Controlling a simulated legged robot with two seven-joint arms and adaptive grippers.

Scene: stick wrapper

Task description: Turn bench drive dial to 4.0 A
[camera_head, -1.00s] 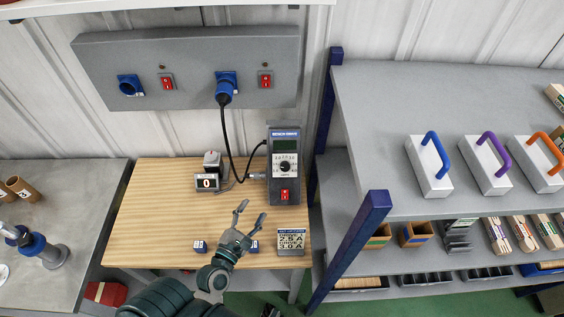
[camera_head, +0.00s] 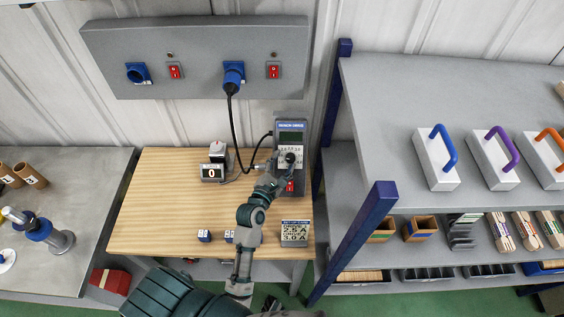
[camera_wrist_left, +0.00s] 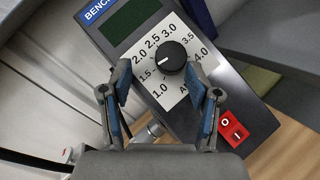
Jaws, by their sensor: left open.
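The bench drive (camera_head: 291,127) is a grey box standing at the back right of the wooden table. Its black round dial (camera_wrist_left: 172,57) sits on a white scale plate marked 1.0 to 4.0 A; I cannot surely read its pointer. My left gripper (camera_wrist_left: 168,84) is open, its two fingers spread just short of the dial, one on either side, not gripping it. In the head view the left gripper (camera_head: 279,166) is in front of the drive and covers part of its face. The drive's dark display (camera_wrist_left: 131,22) shows no readable digits.
A red rocker switch (camera_wrist_left: 233,129) is below the dial, near one finger. A black cable (camera_head: 233,130) runs from the wall socket to the drive. A counter reading 0 (camera_head: 213,173) stands left. A blue shelf post (camera_head: 331,95) is close on the right.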

